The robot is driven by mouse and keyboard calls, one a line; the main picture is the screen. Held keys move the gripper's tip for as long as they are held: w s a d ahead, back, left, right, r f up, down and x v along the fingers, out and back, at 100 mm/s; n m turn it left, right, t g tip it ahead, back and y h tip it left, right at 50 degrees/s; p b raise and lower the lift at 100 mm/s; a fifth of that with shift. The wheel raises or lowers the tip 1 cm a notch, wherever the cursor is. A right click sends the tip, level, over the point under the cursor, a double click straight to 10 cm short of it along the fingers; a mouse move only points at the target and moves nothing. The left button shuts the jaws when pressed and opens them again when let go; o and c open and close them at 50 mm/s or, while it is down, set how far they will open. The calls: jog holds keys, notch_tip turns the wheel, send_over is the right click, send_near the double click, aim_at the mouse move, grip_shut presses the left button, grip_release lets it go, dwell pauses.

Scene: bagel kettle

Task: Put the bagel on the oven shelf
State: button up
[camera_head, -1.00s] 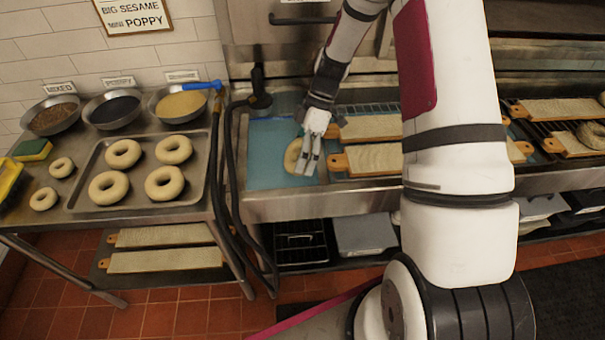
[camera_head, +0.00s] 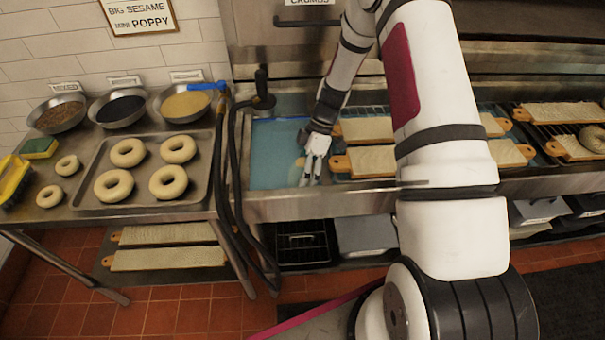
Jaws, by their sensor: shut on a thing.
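My gripper (camera_head: 310,180) points down over the blue water of the kettle (camera_head: 275,150), near its right side. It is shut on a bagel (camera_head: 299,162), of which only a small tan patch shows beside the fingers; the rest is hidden. Above and behind, the steel oven front (camera_head: 275,45) crosses the back. A dark opening (camera_head: 530,22) shows at the top right, largely cut off by the frame; I cannot make out a shelf inside it.
A tray (camera_head: 205,195) with several bagels, small bagels (camera_head: 50,196) and topping bowls (camera_head: 185,105) stand left. A black hose (camera_head: 232,170) hangs between.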

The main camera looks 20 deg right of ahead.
jog(key=o, duration=1.2)
jog(key=v, duration=1.4)
jog(key=s+a+r+m+t+h, duration=0.1)
jog(key=s+a+r+m, duration=0.15)
jog(key=r, duration=0.45)
jog(key=s+a+r+m+t+h, duration=0.1)
jog(key=s+r+m+h, duration=0.1)
jog(key=s+r, duration=0.3)
jog(key=s+a+r+m+t+h, duration=0.1)
jog(key=s+a+r+m, duration=0.1)
jog(key=r, duration=0.6)
jog(key=s+a+r+m+t, duration=0.1)
jog(key=s+m, duration=0.1)
jog(key=s, duration=0.3)
jog(key=s+a+r+m+t, duration=0.1)
jog(key=s+r+m+t, duration=0.1)
jog(key=s, duration=0.4)
jog(key=s+a+r+m+t+h, duration=0.1)
jog(key=s+r+m, duration=0.1)
jog(key=s+m, duration=0.2)
jog(key=shift+s+a+r+m+t, duration=0.1)
jog(key=shift+s+m+t, duration=0.1)
jog(key=shift+s, duration=0.35)
jog(key=shift+s+a+m+t, duration=0.1)
jog(key=shift+s+t, duration=0.1)
jog(key=shift+s, duration=0.3)
